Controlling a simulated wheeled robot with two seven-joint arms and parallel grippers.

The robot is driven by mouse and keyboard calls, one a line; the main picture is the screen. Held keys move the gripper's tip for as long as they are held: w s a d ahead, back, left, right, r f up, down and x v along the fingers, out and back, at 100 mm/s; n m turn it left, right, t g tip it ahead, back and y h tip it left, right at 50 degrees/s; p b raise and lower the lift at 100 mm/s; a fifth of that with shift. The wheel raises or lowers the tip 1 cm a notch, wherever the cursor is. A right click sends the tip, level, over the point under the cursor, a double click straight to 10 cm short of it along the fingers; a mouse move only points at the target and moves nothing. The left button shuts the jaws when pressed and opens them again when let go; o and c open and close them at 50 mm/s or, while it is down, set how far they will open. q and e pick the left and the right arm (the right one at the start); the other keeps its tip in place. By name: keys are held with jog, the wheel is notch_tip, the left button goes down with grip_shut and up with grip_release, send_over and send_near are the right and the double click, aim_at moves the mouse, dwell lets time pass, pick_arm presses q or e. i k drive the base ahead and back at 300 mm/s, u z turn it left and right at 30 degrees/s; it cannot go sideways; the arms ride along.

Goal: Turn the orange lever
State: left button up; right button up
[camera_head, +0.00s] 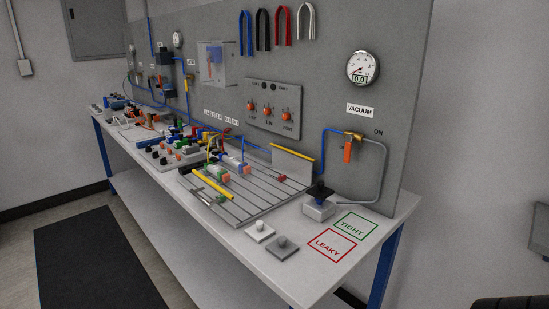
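The orange lever (347,152) hangs straight down from a brass valve (355,136) on the grey back panel, under the "VACUUM" label. The word "ON" is printed to the upper right of the valve. A blue hose (324,160) and a grey tube (384,170) join the valve. The round gauge (363,68) above has a green digital display. Neither of my grippers can be made out in this view.
The bench (300,283) holds a grey block with a black suction cup (319,190), two small knobbed plates, a slotted plate and many pneumatic parts. Green "TIGHT" and red "LEAKY" squares (331,246) mark its right end. A control box (273,110) has orange knobs.

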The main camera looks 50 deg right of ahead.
aim_at(349, 138)
jog(key=u, duration=0.2)
jog(key=i, duration=0.7)
jog(key=z, duration=2.2)
